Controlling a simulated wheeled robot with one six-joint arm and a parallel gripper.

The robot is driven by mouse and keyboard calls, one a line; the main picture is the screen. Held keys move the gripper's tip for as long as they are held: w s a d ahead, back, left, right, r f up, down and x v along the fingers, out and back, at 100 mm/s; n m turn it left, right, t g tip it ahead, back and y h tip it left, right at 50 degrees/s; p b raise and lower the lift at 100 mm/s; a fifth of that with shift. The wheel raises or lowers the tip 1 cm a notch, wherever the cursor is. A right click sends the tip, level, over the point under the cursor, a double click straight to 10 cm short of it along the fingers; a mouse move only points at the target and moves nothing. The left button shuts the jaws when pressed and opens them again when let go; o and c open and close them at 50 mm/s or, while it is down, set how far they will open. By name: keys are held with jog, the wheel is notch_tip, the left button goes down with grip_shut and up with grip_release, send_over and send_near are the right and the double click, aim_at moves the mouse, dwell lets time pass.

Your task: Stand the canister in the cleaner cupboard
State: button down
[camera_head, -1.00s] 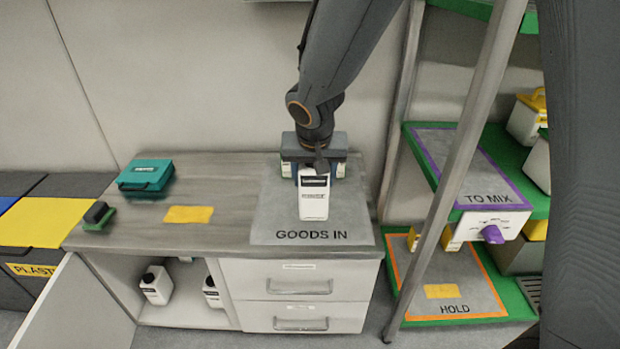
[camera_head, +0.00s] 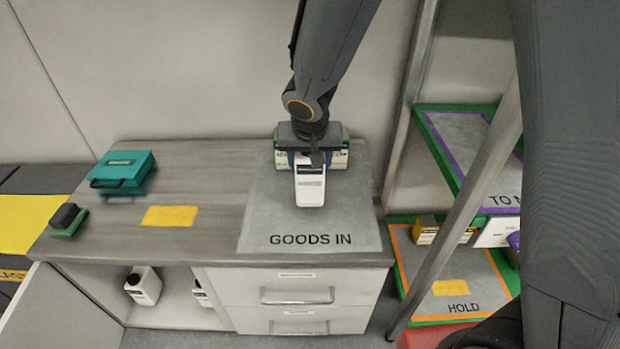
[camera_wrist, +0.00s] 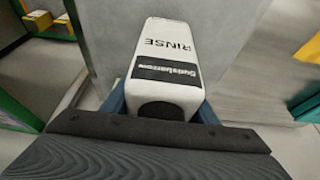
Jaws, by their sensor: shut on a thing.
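A white canister (camera_head: 310,189) with a black label is upright over the grey GOODS IN mat (camera_head: 262,219) on the counter. My gripper (camera_head: 308,158) is shut on it near its top, reaching in from behind. In the wrist view the canister (camera_wrist: 168,62) shows the word RINSE and a dark cap, with blue fingers (camera_wrist: 160,103) on both sides. I cannot tell whether its base touches the mat. The open cupboard (camera_head: 172,314) under the counter's left part holds a white bottle (camera_head: 146,287) and another bottle (camera_head: 201,292) partly hidden by the drawer side.
Green-and-white boxes (camera_head: 342,157) stand behind my gripper. A teal case (camera_head: 121,173), a yellow cloth (camera_head: 170,215) and a green-and-black block (camera_head: 67,220) lie on the counter. The open cupboard door (camera_head: 62,318) juts out at lower left. A rack post (camera_head: 470,180) stands right.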

jog(key=shift+f+b, duration=1.05)
jog(key=shift+f, duration=0.8)
jog(key=shift+f, duration=0.1)
jog(key=c, duration=1.2)
grip_release()
jog(key=shift+f, duration=0.1)
jog(key=o, duration=0.5)
